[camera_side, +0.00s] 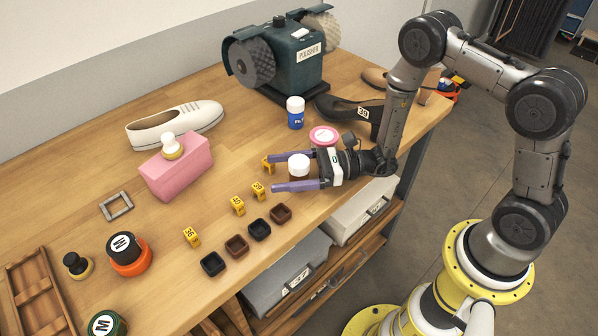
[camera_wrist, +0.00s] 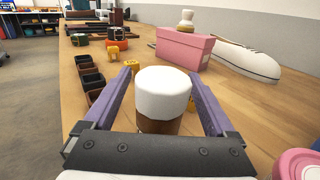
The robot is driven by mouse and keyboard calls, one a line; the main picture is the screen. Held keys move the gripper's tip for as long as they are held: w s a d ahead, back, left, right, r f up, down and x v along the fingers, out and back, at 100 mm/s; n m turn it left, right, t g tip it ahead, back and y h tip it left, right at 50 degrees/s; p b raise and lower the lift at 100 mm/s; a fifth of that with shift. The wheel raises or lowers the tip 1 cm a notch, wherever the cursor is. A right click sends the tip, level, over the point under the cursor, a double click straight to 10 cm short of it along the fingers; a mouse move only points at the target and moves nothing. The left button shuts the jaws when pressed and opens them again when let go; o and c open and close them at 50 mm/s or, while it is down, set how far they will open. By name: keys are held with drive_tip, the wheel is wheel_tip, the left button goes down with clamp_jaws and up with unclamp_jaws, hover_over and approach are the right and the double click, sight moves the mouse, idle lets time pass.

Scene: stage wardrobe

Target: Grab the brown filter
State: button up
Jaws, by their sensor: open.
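A small brown jar with a white lid (camera_side: 299,164) stands upright on the bench between the fingers of my gripper (camera_side: 271,173). In the wrist view, the jar (camera_wrist: 162,97) sits between the two purple fingers, with a gap on each side. My gripper is open, low over the bench, and the jar's lower part is partly hidden by it. No thing in view is labelled as a filter. Small square brown cups (camera_side: 281,214) and (camera_side: 236,245) stand in a row with black ones near the bench's front edge.
Yellow number tags (camera_side: 258,191) stand close to the fingertips. A pink round tin (camera_side: 324,136) is just behind my gripper, and a blue bottle (camera_side: 295,113) is farther back. A pink box (camera_side: 176,166) and white shoe (camera_side: 174,123) stand left, beyond some clear bench.

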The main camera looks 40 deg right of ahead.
clamp_jaws()
idle(0.3)
drive_tip(key=shift+r, duration=0.1)
